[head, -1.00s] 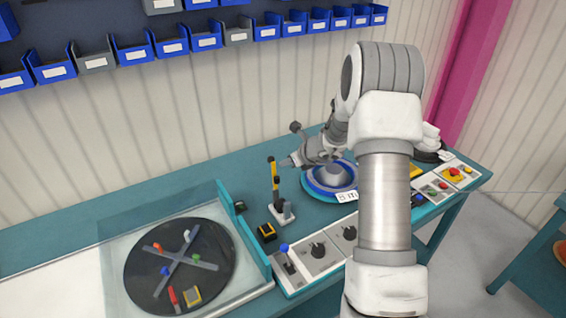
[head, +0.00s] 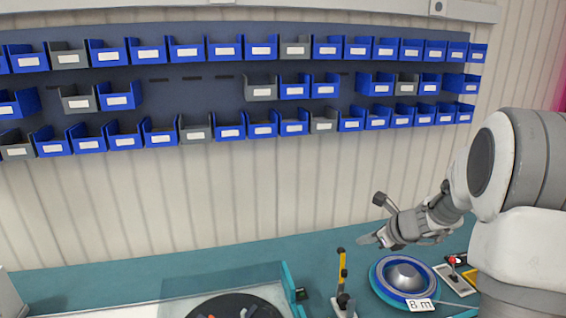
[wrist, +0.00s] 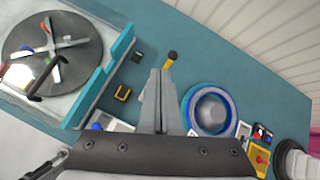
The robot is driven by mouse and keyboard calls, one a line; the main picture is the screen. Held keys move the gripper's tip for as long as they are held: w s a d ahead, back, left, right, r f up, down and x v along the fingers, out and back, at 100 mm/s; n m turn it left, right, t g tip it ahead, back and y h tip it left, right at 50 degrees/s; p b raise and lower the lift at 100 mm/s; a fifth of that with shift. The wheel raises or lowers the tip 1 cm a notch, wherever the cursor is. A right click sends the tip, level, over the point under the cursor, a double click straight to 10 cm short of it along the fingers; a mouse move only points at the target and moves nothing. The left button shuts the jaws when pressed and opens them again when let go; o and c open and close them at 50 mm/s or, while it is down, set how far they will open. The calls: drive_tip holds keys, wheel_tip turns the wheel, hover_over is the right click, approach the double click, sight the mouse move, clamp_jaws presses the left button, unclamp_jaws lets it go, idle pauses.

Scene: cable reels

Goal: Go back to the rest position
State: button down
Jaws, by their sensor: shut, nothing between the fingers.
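My gripper (head: 372,240) shows at the right of the head view, above the teal bench (head: 150,262). Its fingers are together with nothing between them, and in the wrist view my gripper (wrist: 160,72) points over the bench. A lever with a yellow and black handle (head: 342,268) stands just below and left of the fingertips in the head view; its black knob (wrist: 172,55) shows beyond the fingertips in the wrist view. The blue cable reel (head: 382,280) with an "8 m" label (head: 420,305) lies to the right of the lever.
A dark turntable (wrist: 70,70) with a grey cross sits behind a clear guard at the left in the wrist view. A panel with buttons (head: 455,262) is right of the reel. Rows of blue and grey bins (head: 225,52) hang on the wall. The air above the bench's left half is clear.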

drive_tip(key=s+a+r+n+g, duration=0.1)
drive_tip(key=s+a+r+n, duration=0.45)
drive_tip(key=s+n, duration=0.25)
drive_tip(key=s+a+r+n+g, duration=0.1)
drive_tip(key=s+a+r+n, duration=0.4)
drive_tip(key=s+a+n, duration=0.15)
drive_tip(key=s+d+r+n+h, duration=0.1)
drive_tip(key=s+n+h, duration=0.2)
drive_tip(key=s+n, duration=1.1)
drive_tip(key=s, duration=0.3)
drive_tip(key=shift+s+d+g+h, duration=0.2)
drive_tip(key=shift+s+g+h, duration=0.2)
